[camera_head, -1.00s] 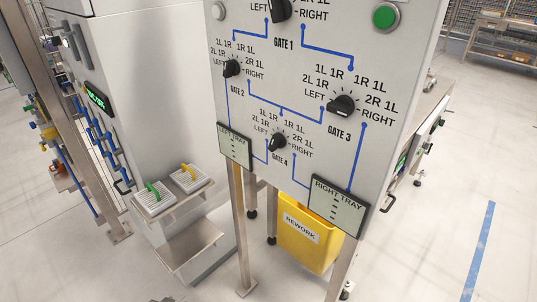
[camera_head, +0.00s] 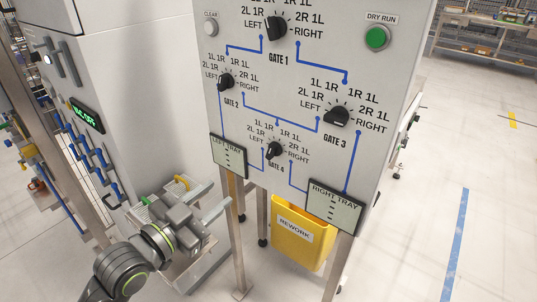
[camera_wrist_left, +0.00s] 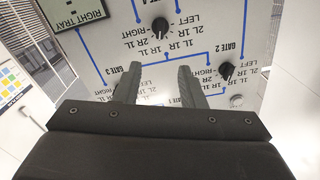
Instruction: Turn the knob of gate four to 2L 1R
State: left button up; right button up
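The black gate four knob (camera_head: 273,150) sits low on the pale panel, between the two tray displays, with labels 2L 1R, 1L 1R, 1R 1L and RIGHT near it. Its exact pointing is too small to tell. In the left wrist view, the knob (camera_wrist_left: 160,25) appears upside down, beyond and between my fingers. My left gripper (camera_head: 214,201) is at the lower left, below and left of the knob and apart from the panel. In the left wrist view my left gripper (camera_wrist_left: 160,72) has its fingers spread, with nothing between them. My right gripper is not in view.
Knobs of gate one (camera_head: 275,30), gate two (camera_head: 226,82) and gate three (camera_head: 337,117) surround it. The left tray display (camera_head: 228,155) and right tray display (camera_head: 335,207) edge the panel's bottom. A yellow rework bin (camera_head: 300,238) hangs below. A shelf with trays is behind my left arm.

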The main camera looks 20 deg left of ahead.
pick_arm(q)
jog(key=w, duration=0.1)
send_near(269, 153)
jog(key=x, duration=0.8)
jog(key=shift+w+d, duration=0.15)
jog(key=shift+w, duration=0.2)
jog(key=shift+c, duration=0.3)
grip_shut()
